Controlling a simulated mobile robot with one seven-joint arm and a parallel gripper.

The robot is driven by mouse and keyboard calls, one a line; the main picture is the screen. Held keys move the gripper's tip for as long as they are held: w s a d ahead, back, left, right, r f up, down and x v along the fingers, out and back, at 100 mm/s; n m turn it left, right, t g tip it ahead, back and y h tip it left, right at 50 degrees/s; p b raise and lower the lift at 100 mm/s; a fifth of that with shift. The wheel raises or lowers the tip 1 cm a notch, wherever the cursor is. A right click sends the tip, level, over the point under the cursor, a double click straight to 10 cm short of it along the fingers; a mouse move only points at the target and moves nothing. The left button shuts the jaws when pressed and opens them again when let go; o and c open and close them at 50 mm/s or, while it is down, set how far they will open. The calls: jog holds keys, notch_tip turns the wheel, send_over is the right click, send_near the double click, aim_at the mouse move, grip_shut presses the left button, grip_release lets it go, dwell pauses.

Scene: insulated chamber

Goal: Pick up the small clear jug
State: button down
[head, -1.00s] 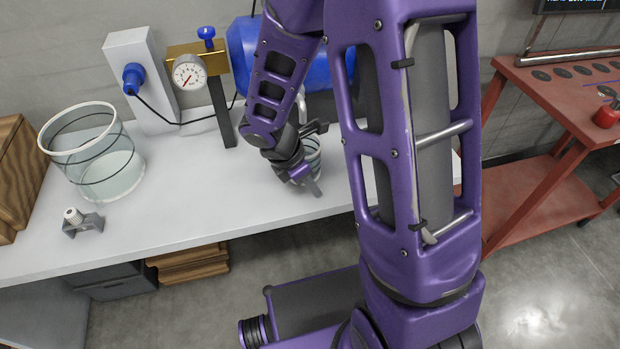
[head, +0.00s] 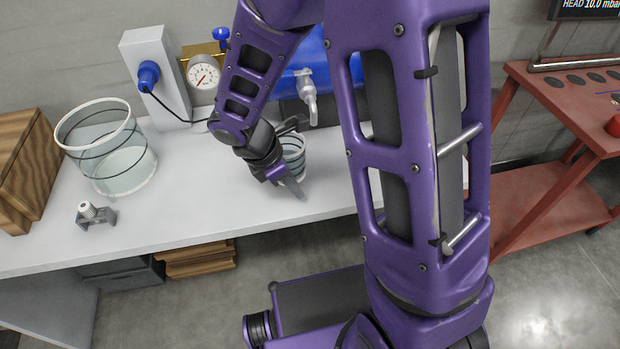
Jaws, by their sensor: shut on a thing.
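The small clear jug (head: 294,150) stands on the light grey bench (head: 200,205), just in front of the blue tank. It is clear with dark bands around it. My gripper (head: 292,160) is at the jug, with one finger in front of it at the lower right and one behind. It is shut on the jug. The wrist hides the jug's left side, and I cannot tell whether its base touches the bench.
A larger clear banded vessel (head: 122,170) stands at the left, with a small grey clamp-like fitting (head: 95,214) before it. Behind are a pressure gauge (head: 204,74), a blue tank with a tap (head: 308,95) and a white box (head: 158,85). A red table (head: 560,105) stands right.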

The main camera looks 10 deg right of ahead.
jog(key=shift+s+a, duration=0.35)
jog(key=shift+a, duration=1.55)
jog(key=shift+s+a, duration=0.4)
jog(key=shift+a, duration=1.55)
jog(key=shift+s+a, duration=0.35)
jog(key=shift+a, duration=1.55)
jog(key=shift+a, duration=0.1)
jog(key=shift+w+a+r, duration=0.2)
jog(key=shift+w, duration=0.05)
jog(key=w+a+r+n+t+y, duration=0.3)
jog(key=w+a+r+n+t, duration=0.1)
jog(key=w+a+r+n, duration=1.05)
jog(key=w+d+r+n+y, duration=0.1)
jog(key=w+d+r, duration=0.1)
jog(key=w, duration=0.5)
jog(key=w+d+r+n+y, duration=0.1)
jog(key=w+d+r+n, duration=0.1)
jog(key=w, duration=0.6)
jog(key=shift+d+r, duration=0.65)
jog(key=shift+r, duration=0.2)
